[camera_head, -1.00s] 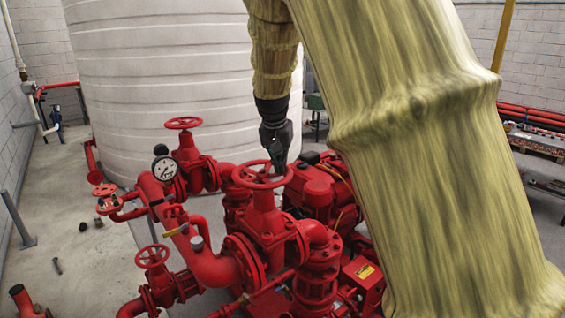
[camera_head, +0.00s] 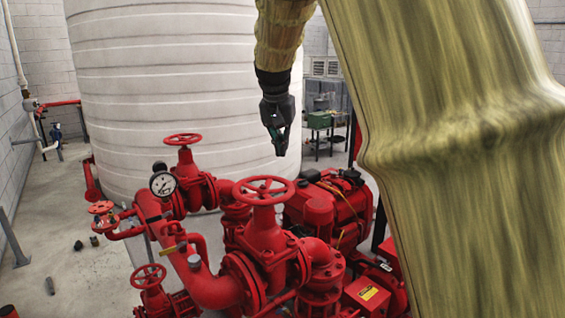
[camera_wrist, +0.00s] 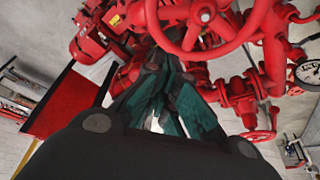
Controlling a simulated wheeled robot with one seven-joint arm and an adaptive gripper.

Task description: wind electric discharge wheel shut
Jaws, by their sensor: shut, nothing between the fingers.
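Several red handwheels stand on the red pump pipework; no label shows which is the electric discharge wheel. The large wheel (camera_head: 263,190) on the middle valve is nearest my gripper. It lies roughly level, and its hub shows at the top of the wrist view (camera_wrist: 205,15). My gripper (camera_head: 281,153) is above and slightly right of this wheel, pointing down and apart from its rim. In the wrist view my gripper (camera_wrist: 160,62) has its teal-padded fingers brought together at the tips, with nothing held. How far the wheel is turned cannot be told.
Another wheel (camera_head: 183,140) stands behind left, beside a pressure gauge (camera_head: 163,184). Smaller wheels sit at left (camera_head: 101,208) and lower left (camera_head: 149,276). A red engine (camera_head: 330,208) stands right of the middle valve. A big white tank (camera_head: 170,80) fills the back.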

